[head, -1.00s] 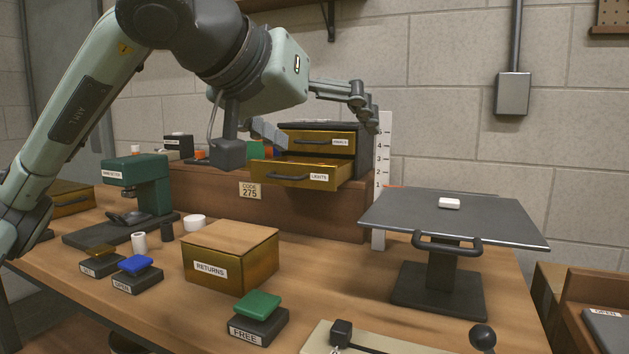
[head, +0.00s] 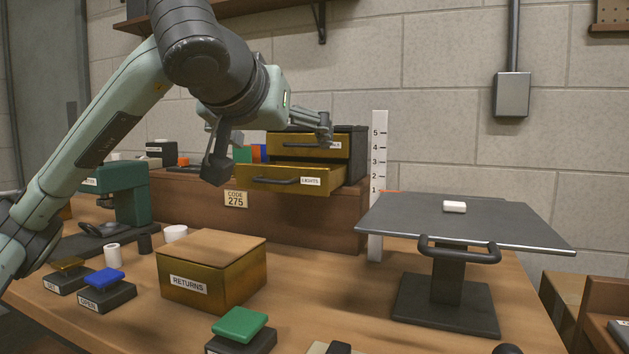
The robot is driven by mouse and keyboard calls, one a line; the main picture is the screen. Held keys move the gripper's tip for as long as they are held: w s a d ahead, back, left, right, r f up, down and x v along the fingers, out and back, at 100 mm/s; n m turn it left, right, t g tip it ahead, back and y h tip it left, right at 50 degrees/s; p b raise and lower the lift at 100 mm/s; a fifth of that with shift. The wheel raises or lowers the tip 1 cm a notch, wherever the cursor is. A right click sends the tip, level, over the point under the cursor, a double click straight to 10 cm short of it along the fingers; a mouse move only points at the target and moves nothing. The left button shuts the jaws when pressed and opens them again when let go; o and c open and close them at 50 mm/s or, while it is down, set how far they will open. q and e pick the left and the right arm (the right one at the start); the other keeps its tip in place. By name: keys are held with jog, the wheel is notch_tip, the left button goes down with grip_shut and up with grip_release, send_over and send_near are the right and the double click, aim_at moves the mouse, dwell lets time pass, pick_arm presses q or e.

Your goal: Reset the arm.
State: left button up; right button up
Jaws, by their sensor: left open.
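My left arm comes in from the left, and my left gripper (head: 324,128) is raised in front of the upper drawer of the small cabinet (head: 357,155). Its fingers point right and partly cover that drawer; it is open, and I see nothing held in it. I cannot tell whether it touches the cabinet. The lower drawer (head: 288,180), labelled LIGHTS, is pulled out; the upper drawer (head: 290,146) looks nearly closed. My right gripper is not in view.
A RETURNS box (head: 213,270) stands on the workbench (head: 310,285), with blue (head: 104,276) and green (head: 239,323) push buttons nearby. A green machine (head: 128,200) stands at left.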

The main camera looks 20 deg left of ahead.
pick_arm(q)
jog(key=shift+w, duration=0.15)
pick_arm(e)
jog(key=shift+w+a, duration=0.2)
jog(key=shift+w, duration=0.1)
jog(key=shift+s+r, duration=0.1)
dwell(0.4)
